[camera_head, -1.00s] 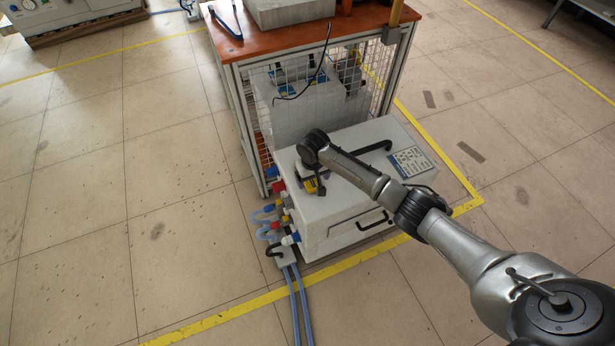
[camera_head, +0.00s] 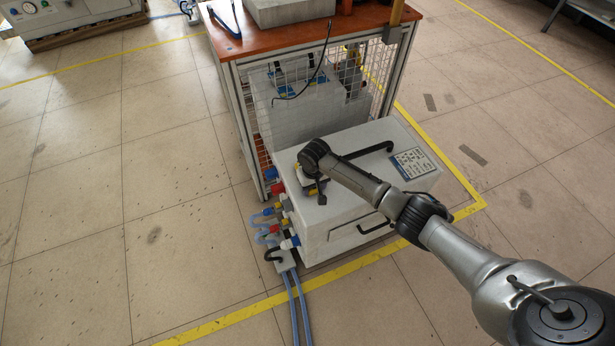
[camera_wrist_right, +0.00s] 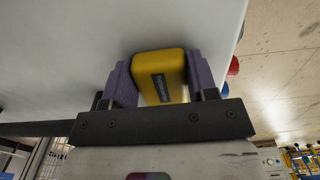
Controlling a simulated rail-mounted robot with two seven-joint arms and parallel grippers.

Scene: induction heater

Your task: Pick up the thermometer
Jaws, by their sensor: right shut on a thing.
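The yellow thermometer (camera_wrist_right: 160,76) with a dark label sits between the two purple finger pads of my right gripper (camera_wrist_right: 163,84) in the right wrist view. The pads press on its two sides, so the gripper is shut on it. In the head view, my right gripper (camera_head: 314,185) is over the left part of the white box's top, and the wrist hides most of the thermometer. I cannot tell whether the thermometer touches the box top. My left gripper is not in view.
The white box (camera_head: 345,230) has a black handle on its top and a label plate at right. Colored plugs and hoses (camera_head: 280,235) are on its left side. A wooden-topped table (camera_head: 225,45) with mesh sides stands behind it. The floor at left is clear.

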